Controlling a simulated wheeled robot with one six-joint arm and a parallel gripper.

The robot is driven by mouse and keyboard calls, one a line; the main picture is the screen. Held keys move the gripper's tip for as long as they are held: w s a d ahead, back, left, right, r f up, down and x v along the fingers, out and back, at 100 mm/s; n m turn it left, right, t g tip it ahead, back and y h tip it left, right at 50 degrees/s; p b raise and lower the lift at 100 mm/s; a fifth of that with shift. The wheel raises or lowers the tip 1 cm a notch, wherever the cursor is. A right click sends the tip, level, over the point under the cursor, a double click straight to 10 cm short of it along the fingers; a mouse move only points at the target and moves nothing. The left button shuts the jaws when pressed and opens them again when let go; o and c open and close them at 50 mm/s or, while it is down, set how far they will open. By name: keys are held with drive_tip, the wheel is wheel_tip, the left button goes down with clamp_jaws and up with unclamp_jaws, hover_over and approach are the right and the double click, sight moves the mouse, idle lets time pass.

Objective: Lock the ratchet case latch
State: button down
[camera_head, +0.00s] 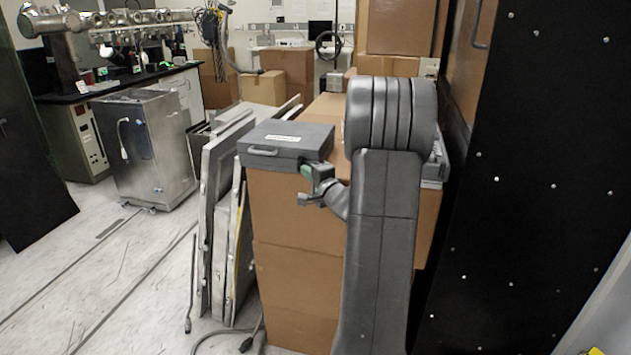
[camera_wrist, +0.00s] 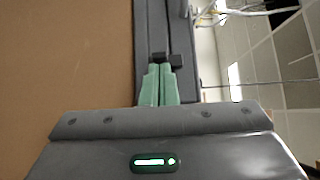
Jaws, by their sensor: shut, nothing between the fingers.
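The grey ratchet case (camera_head: 285,142) lies flat, with its lid down, on a cardboard box in the head view. It has a handle (camera_head: 263,152) on its front left and a white label on top. In the wrist view the case front (camera_wrist: 151,25) is a dark grey upright band with a seam. Small dark latch parts (camera_wrist: 176,60) stick out on it. My gripper (camera_head: 305,170) is at the front right of the case, partly hidden by my arm. Its green fingers (camera_wrist: 159,68) are together and empty, with tips right by the latch; contact is unclear.
The cardboard box stack (camera_head: 290,215) carries the case. Flat metal panels (camera_head: 218,180) lean on its left side. Another grey item (camera_head: 436,165) shows behind my arm. A tall black panel (camera_head: 535,160) stands at the right. The floor at left is mostly open, with cables.

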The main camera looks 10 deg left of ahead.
drive_tip(key=shift+a+r, duration=0.1)
drive_tip(key=shift+a, duration=0.05)
idle(0.3)
drive_tip(key=w+d+b+v, duration=0.2)
drive_tip(key=b+v, duration=0.1)
drive_tip(key=v, duration=1)
